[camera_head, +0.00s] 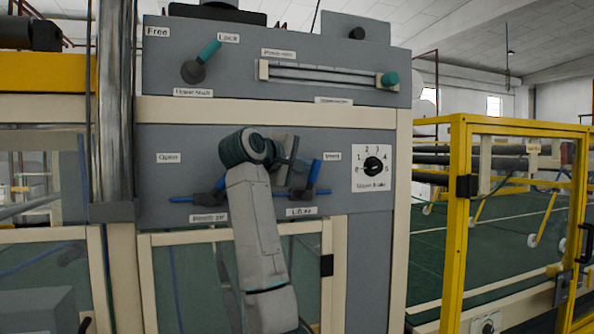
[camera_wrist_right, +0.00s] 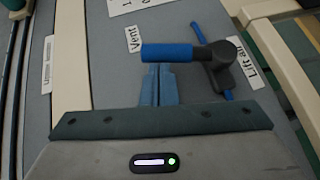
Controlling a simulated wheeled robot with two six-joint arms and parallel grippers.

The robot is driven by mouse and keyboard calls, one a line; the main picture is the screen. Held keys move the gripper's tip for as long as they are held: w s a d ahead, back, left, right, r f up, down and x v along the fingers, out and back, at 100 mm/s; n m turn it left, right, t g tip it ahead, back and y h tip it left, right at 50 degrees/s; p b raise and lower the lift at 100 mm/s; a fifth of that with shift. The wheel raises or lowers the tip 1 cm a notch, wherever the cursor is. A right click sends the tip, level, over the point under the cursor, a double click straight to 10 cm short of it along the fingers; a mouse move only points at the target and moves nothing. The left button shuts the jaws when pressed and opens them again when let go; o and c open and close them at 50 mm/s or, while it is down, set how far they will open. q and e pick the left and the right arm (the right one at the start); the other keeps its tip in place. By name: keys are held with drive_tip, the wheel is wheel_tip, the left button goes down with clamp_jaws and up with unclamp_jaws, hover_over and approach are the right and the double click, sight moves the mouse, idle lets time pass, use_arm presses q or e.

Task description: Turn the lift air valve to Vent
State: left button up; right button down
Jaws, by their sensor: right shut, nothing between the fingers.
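The lift air valve has a blue handle (camera_head: 315,173) on a dark hub on the grey panel, above the "Lift air" label (camera_head: 301,211). The handle tilts up and right, its free end close to the "Vent" label (camera_head: 332,156). In the wrist view the blue handle (camera_wrist_right: 168,52) lies across the picture from its dark hub (camera_wrist_right: 222,66), its tip by the "Vent" label (camera_wrist_right: 132,38). My right gripper (camera_wrist_right: 160,72) is shut and empty, fingertips right beside the handle; I cannot tell if they touch it. My left gripper is not in view.
A second blue-handled valve (camera_head: 214,191) sits to the left on the same panel, partly behind my right arm. A numbered dial (camera_head: 373,165) is at the right. Above are a teal-tipped lever (camera_head: 208,51) and a slider with a teal knob (camera_head: 389,79).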

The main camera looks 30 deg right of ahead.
drive_tip(key=shift+s+d+b, duration=0.15)
drive_tip(key=shift+d+b, duration=0.45)
drive_tip(key=shift+d, duration=0.1)
drive_tip(key=shift+s+d+b, duration=0.15)
drive_tip(key=shift+d+b, duration=0.4)
drive_tip(key=shift+d, duration=0.15)
drive_tip(key=shift+r, duration=0.1)
